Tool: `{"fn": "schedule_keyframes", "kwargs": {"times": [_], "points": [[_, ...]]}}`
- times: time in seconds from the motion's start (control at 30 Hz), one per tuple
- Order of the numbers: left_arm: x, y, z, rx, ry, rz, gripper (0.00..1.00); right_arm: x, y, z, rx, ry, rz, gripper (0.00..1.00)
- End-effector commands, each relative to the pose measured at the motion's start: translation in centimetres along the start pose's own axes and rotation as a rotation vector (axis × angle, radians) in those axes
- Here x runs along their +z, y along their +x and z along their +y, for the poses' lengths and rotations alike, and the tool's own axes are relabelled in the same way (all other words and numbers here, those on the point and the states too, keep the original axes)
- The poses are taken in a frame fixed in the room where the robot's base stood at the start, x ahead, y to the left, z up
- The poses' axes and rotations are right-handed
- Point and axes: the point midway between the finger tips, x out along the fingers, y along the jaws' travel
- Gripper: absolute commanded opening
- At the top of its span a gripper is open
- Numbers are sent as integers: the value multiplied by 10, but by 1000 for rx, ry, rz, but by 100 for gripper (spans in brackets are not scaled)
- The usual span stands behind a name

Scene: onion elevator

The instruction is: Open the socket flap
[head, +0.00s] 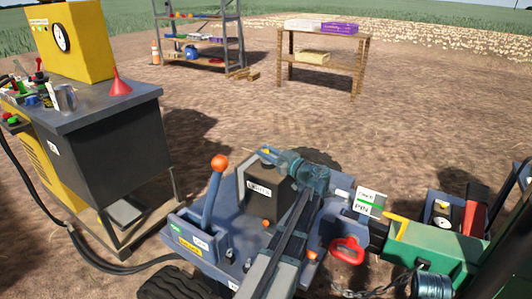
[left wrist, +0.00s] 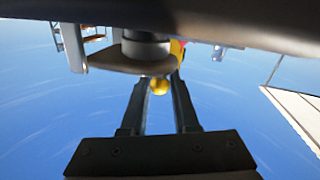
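A dark box with a white label (head: 258,188) stands on the blue-grey machine deck; I take it to be the socket housing, though the label is too small to read. My left gripper (head: 263,154) is at the top of this box, with my arm covering its right side. In the left wrist view the two dark fingers (left wrist: 160,92) are apart. A small yellow ball-shaped knob (left wrist: 160,86) shows between them, with visible gaps on both sides. A grey rounded plate (left wrist: 135,62) lies just beyond the knob. I cannot clearly make out the flap. My right gripper is not in view.
An orange-knobbed lever (head: 219,163) stands left of the box. A red handle (head: 348,250), a PIN sign (head: 369,202) and a green machine (head: 430,247) lie to the right. A cluttered dark cabinet (head: 110,150) stands at left. Open dirt lies beyond the deck.

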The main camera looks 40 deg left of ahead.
Motion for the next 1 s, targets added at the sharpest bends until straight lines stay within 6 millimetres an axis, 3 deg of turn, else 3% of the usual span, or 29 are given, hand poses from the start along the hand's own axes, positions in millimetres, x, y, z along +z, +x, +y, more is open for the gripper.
{"fn": "schedule_keyframes", "kwargs": {"times": [0.03, 0.1, 1.0], "points": [[0, 0, 0, 0, 0, 0, 11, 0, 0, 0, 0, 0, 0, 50], [0, 0, 0, 0, 0, 0, 0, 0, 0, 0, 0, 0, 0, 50], [0, 0, 0, 0, 0, 0, 0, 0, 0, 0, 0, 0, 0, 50]]}}
